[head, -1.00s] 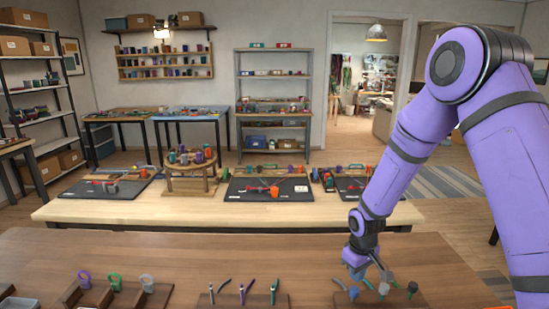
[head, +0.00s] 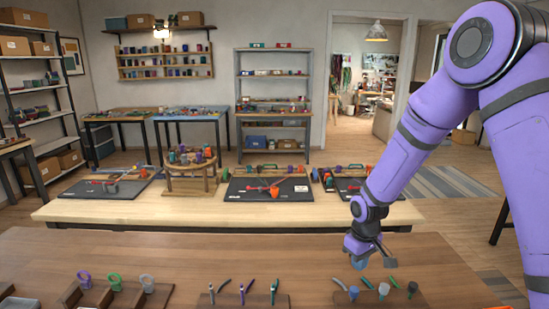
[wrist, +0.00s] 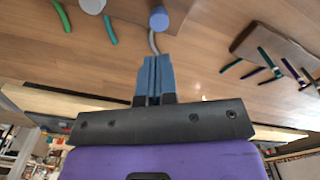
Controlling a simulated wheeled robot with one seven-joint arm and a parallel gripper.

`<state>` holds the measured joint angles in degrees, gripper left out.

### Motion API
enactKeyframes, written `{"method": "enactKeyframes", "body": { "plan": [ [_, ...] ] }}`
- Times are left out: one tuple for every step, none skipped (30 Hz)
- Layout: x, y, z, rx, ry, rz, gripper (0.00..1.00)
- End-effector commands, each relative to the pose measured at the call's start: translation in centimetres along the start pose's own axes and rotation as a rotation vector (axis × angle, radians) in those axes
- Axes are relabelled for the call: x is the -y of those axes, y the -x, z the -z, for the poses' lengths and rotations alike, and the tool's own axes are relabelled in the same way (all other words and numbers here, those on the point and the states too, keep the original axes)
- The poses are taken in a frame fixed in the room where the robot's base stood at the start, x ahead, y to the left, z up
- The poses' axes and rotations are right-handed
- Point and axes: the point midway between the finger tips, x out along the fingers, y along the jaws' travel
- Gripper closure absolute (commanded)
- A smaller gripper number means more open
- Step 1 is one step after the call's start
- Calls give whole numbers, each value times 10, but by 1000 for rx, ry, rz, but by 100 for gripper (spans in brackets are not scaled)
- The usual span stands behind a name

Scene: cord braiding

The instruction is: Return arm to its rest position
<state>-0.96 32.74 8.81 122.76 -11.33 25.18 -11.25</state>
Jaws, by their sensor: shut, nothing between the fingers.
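My gripper (head: 359,264) is at the end of my purple arm on the right of the head view. It hangs above the brown near table (head: 200,250), just behind a wooden holder with hook-handled tools. In the wrist view its blue fingers (wrist: 153,78) are together with nothing between them. A grey hooked tool with a blue end (wrist: 158,20) shows just beyond the fingertips and stands apart in the holder.
To the left on the near table stand a rack of slim tools (head: 245,292) and a stand with ring-shaped pieces (head: 115,283). Behind is a light wooden table (head: 130,213) with a round braiding stand (head: 190,172) and dark mats (head: 262,190). The near table's middle is clear.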

Motion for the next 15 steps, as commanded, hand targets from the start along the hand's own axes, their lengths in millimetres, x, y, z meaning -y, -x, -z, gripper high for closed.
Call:
{"method": "enactKeyframes", "body": {
  "plan": [
    [-1, 6, -1, -4, -4, -4, 100],
    [-1, 10, -2, -7, -8, -8, 100],
    [-2, 19, -4, -13, -14, -14, 100],
    [-3, 26, -5, -18, -21, -19, 100],
    [-4, 35, -7, -24, -29, -25, 100],
    [-5, 48, -10, -33, -41, -34, 100],
    [-6, 59, -14, -40, -50, -41, 100],
    [-6, 69, -17, -46, -60, -48, 100],
    [-6, 83, -22, -57, -74, -57, 100],
    [-6, 93, -26, -63, -84, -63, 100],
    [-6, 103, -30, -71, -94, -69, 100],
    [-6, 116, -36, -80, -108, -76, 100],
    [-6, 126, -40, -87, -119, -82, 100],
    [-5, 135, -45, -96, -130, -87, 100],
    [-4, 147, -51, -106, -144, -94, 100]
  ]
}}
